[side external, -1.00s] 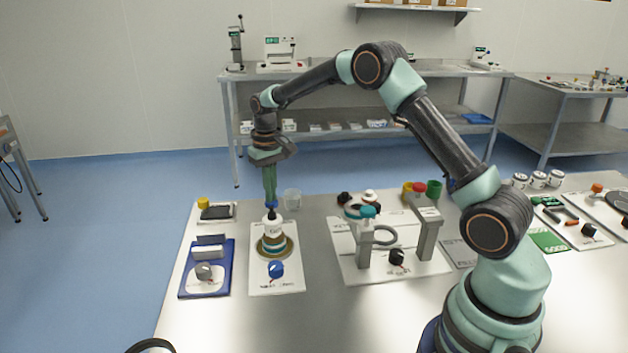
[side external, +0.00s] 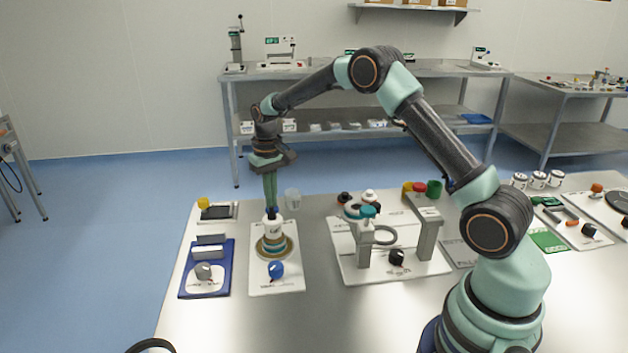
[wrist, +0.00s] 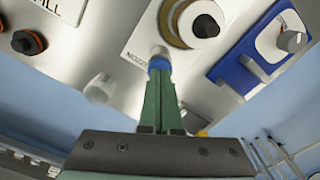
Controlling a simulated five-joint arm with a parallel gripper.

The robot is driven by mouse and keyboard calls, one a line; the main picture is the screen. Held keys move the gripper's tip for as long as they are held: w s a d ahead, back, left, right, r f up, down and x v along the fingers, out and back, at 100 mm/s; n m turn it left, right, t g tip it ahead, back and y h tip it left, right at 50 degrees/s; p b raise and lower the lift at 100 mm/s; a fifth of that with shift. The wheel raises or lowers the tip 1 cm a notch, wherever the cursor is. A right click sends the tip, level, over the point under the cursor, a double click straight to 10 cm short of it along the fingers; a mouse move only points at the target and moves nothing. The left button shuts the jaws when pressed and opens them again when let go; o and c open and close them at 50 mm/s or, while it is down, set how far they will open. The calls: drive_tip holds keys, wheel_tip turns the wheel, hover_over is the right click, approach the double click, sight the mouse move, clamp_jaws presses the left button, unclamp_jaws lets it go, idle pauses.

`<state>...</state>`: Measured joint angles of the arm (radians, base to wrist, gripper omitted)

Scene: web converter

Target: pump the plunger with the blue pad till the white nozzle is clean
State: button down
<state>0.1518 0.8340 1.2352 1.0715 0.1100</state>
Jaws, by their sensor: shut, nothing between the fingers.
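My gripper (side external: 270,207) points down with its green fingers together and nothing held. At its tip is a blue part with a small pale end, also seen in the wrist view (wrist: 159,66). In the wrist view the dark top (wrist: 206,26) shows up and right of the tip. I cannot tell whether they touch.
A clear cup (side external: 293,199) stands behind, to the right of the fingers. A blue tray (side external: 186,284) with a grey knob (side external: 204,271) lies at left. A white board with grey posts (side external: 365,245) and a dark knob (side external: 396,257) lies at right. The table front is clear.

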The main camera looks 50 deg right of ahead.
drive_tip(key=shift+r, duration=1.85)
wheel_tip(320, 180, up, 6)
idle(0.4)
